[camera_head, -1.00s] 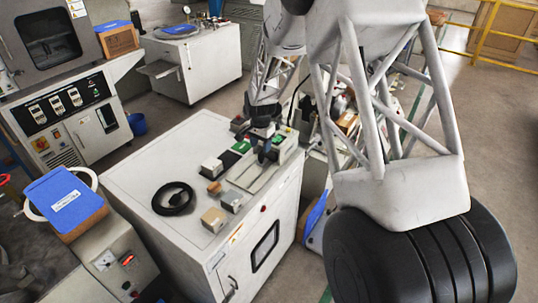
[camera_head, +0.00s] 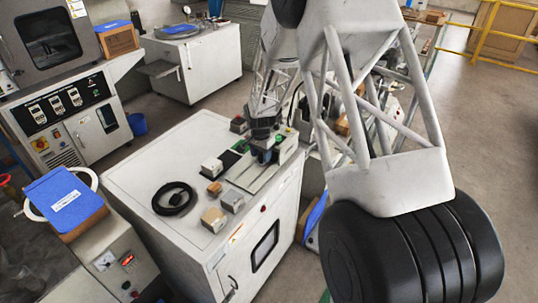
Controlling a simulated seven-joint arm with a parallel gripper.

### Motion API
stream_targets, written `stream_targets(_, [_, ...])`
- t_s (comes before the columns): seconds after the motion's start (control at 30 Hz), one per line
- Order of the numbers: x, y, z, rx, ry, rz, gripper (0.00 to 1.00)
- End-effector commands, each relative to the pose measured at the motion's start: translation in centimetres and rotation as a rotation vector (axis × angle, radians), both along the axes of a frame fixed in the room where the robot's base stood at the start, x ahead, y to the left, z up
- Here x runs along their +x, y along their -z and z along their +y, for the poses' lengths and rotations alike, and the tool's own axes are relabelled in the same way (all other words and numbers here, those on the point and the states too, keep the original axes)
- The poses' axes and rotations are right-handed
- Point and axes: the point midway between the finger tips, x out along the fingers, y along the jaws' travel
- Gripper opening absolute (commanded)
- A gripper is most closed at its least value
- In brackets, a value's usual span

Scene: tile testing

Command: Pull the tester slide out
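The tester (camera_head: 287,147) is a small grey-white device with a green button on top, standing at the far right edge of the white cabinet top. A flat grey plate, which looks like its slide (camera_head: 250,176), lies in front of it toward the lower left. My gripper (camera_head: 265,158) points down right at the tester's front, over the far end of the plate. It covers part of the tester and plate. The fingers are small and dark here, so I cannot tell whether they are open or touching anything.
On the white cabinet top (camera_head: 140,165) lie a coiled black cable (camera_head: 175,198), a white block (camera_head: 212,167), a tan box (camera_head: 213,219), a grey block (camera_head: 232,202) and a small brown block (camera_head: 215,188). The left part of the top is clear.

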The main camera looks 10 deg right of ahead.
Motion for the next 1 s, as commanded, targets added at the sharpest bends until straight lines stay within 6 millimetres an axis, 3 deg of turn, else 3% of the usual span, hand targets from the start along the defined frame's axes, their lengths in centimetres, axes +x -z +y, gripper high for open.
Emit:
stream_targets(0.03, [0.0, -0.01, 0.0, 0.0, 0.0, 0.0, 0.45])
stream_targets(0.27, [-0.01, -0.01, 0.0, 0.0, 0.0, 0.0, 0.1])
stream_targets(1.0, [-0.91, -0.06, 0.97, 0.0, -0.001, 0.0, 0.1])
